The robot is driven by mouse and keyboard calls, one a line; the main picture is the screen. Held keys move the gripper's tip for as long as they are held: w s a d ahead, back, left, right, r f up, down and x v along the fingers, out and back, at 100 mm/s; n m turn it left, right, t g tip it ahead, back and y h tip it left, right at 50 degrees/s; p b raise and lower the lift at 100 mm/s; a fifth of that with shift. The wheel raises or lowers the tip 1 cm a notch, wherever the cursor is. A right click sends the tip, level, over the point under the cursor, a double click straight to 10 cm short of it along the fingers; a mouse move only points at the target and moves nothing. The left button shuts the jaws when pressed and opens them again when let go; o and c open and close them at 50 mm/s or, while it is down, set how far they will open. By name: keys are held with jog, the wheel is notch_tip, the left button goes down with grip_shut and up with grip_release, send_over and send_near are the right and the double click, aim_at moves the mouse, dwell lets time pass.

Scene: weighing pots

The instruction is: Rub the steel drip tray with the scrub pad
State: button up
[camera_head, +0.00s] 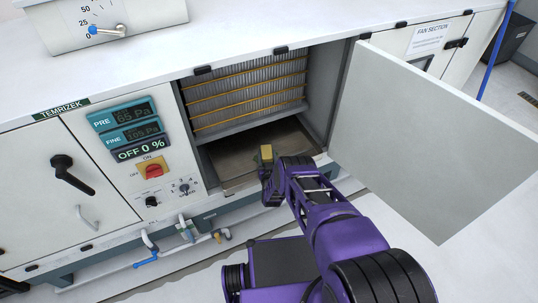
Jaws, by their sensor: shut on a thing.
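The steel drip tray (232,163) lies on the floor of the open cabinet bay, with brownish marks on its surface. My gripper (266,163) reaches into the bay over the tray's front part. It is shut on a small yellowish block, the scrub pad (266,152). The fingers are mostly hidden behind my purple and black wrist. I cannot tell whether the pad touches the tray.
A grey door (425,140) stands wide open right of my arm. Above the tray is a pleated filter (247,90) with yellow bars. A control panel (145,140) with displays and a red switch is at left. Pipes (185,235) run along the cabinet's bottom.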

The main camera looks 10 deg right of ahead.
jog(key=shift+s+d+f+p, duration=0.1)
jog(key=shift+s+d+p, duration=0.3)
jog(key=shift+s, duration=0.75)
jog(key=shift+s+d+f+p, duration=0.1)
jog(key=shift+s+d+p, duration=0.3)
jog(key=shift+s, duration=0.7)
jog(key=shift+s+d+f+p, duration=0.1)
jog(key=shift+s+d+p, duration=0.3)
jog(key=shift+s, duration=0.75)
jog(key=shift+s+a+b, duration=0.5)
jog(key=shift+s+a, duration=0.25)
jog(key=shift+a, duration=0.3)
jog(key=shift+w+a+r+b, duration=0.2)
jog(key=shift+w+b, duration=0.1)
jog(key=shift+w, duration=0.3)
jog(key=shift+w+a+f+b, duration=0.15)
jog(key=shift+w+a+b, duration=0.05)
jog(key=shift+w+b, duration=0.65)
jog(key=shift+w+a, duration=0.1)
jog(key=shift+w, duration=0.2)
jog(key=shift+w+a, duration=0.25)
jog(key=shift+w, duration=0.5)
jog(key=shift+w+a, duration=0.2)
jog(key=shift+w, duration=0.5)
jog(key=shift+w+a, duration=0.25)
jog(key=shift+w, duration=0.5)
jog(key=shift+p, duration=0.3)
